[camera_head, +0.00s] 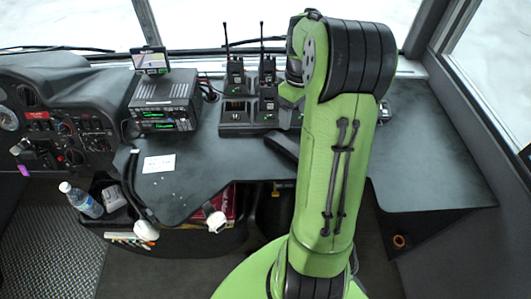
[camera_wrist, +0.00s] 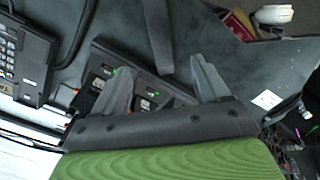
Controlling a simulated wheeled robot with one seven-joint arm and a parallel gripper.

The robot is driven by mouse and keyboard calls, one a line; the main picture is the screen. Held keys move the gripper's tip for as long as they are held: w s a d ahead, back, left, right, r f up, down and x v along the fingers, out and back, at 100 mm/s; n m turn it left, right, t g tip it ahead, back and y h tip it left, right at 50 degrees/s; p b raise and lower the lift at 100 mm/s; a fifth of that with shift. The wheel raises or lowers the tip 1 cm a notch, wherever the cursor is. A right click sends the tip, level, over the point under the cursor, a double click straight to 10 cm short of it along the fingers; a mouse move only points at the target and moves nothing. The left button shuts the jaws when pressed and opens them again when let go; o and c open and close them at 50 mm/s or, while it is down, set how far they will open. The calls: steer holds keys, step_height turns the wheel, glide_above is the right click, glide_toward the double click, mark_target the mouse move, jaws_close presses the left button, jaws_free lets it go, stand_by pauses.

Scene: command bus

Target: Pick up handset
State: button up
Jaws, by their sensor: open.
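A desk phone base with a keypad (camera_wrist: 22,58) sits at the left of the wrist view. My gripper (camera_wrist: 162,62) is open and empty, its two fingers spread over the charger area. My arm hides the gripper in the head view.
Upright radios with antennas (camera_head: 235,72) stand in and behind the charger (camera_head: 232,126). A radio unit (camera_head: 165,100) with a small screen on top is to the left. A white card (camera_head: 158,163) lies on the dashboard (camera_head: 195,165). The right side (camera_head: 430,170) is bare.

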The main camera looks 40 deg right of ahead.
mark_target(292, 146)
steer(key=f+b, duration=0.4)
steer(key=f, duration=1.1)
steer(key=shift+s+f+b, duration=0.1)
steer(key=shift+s+b, duration=0.1)
steer(key=shift+b, duration=0.15)
